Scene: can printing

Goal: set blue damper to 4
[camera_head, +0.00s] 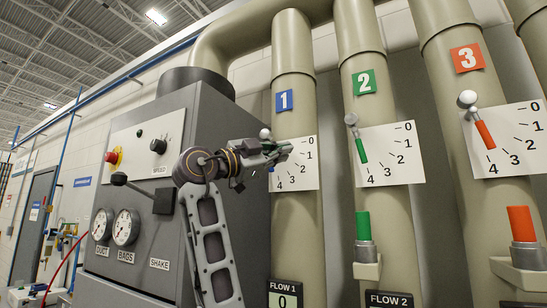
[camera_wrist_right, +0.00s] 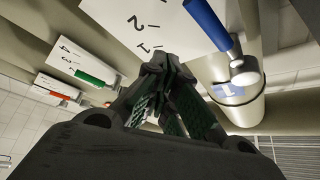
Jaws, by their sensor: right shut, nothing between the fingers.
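The blue damper handle (camera_wrist_right: 208,22) shows in the right wrist view, running up from its round metal knob (camera_wrist_right: 244,72) beside the white scale plate (camera_wrist_right: 150,22). In the head view the scale plate (camera_head: 303,172) is on pipe 1. The knob (camera_head: 265,133) shows above my gripper, and a blue speck (camera_head: 271,168) shows below it, toward the 4 end. The rest of the handle is hidden, so the exact setting is unclear. My right gripper (camera_head: 285,150) is shut and empty in front of the plate. It also shows in the wrist view (camera_wrist_right: 158,72), beside the handle; contact is unclear. My left gripper is not in view.
Pipes 2 and 3 to the right carry a green handle (camera_head: 361,150) and an orange handle (camera_head: 485,134), both pointing toward 4. A grey cabinet (camera_head: 235,210) with gauges and buttons stands at left. The FLOW 1 display (camera_head: 283,302) below reads 0.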

